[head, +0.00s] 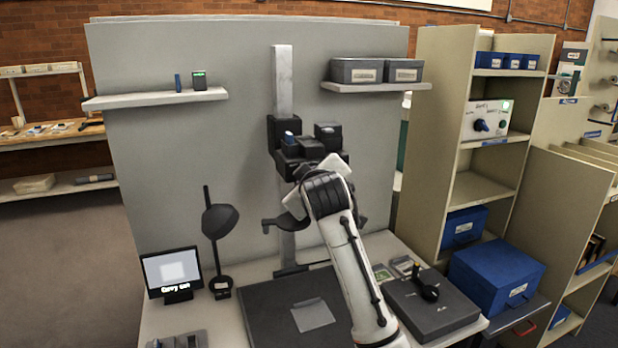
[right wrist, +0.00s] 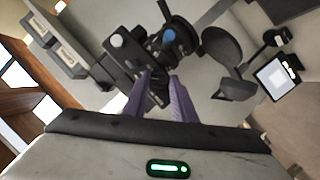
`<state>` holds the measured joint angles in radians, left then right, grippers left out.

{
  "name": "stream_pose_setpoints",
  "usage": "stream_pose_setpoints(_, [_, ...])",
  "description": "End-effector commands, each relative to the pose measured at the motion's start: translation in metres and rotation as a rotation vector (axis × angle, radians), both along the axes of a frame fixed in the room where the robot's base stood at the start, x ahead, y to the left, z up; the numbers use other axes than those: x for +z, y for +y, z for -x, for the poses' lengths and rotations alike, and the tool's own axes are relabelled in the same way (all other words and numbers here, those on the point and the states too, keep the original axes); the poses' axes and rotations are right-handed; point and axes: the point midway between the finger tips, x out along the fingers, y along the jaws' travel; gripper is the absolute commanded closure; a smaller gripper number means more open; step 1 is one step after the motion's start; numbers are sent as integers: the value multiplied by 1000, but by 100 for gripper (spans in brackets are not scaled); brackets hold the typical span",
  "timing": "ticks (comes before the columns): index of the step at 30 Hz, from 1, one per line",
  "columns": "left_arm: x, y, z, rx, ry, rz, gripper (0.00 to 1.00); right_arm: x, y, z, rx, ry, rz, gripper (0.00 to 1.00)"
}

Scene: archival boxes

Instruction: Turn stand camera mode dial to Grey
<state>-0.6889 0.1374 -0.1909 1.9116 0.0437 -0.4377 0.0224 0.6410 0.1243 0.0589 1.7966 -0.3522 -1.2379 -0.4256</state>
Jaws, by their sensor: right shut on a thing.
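The stand camera (head: 310,148) is a black unit on a pale upright column (head: 283,80) against the grey panel. It also shows in the right wrist view (right wrist: 128,58), with a blue knob (right wrist: 168,36) and a pale knob (right wrist: 117,40). My right gripper (right wrist: 161,78) reaches up to the front of the camera, its purple fingers shut on a dark part that looks like the mode dial. The dial's marks are hidden by the fingers and wrist. A small monitor (head: 172,270) at the lower left shows a pale square and text that seems to read "Grey set". My left gripper is out of view.
A black desk lamp (head: 220,222) stands left of the column. A dark baseboard with a grey sheet (head: 312,314) lies below the camera. A dark box (head: 432,308) sits at right on the table. Grey boxes (head: 376,71) rest on the upper shelf; blue boxes (head: 496,272) stand right.

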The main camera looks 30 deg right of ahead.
Motion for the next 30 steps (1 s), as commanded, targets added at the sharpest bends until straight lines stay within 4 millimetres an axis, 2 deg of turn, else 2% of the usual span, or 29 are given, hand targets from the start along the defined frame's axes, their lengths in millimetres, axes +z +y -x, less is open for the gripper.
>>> stream_pose_setpoints(9, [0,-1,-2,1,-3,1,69,0,0,0,0,-1,-5,98])
stream_pose_setpoints(10, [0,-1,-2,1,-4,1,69,0,0,0,0,-1,-4,71])
stream_pose_setpoints(12, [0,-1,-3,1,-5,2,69,0,0,0,0,-1,-4,59])
stream_pose_setpoints(13, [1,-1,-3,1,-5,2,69,0,0,0,0,-1,-4,57])
stream_pose_setpoints(23, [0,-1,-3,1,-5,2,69,1,2,2,0,-3,-2,57])
stream_pose_setpoints(26, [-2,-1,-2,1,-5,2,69,4,7,11,1,-4,-2,57])
stream_pose_setpoints(30, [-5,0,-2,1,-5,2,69,11,19,32,3,-5,-2,57])
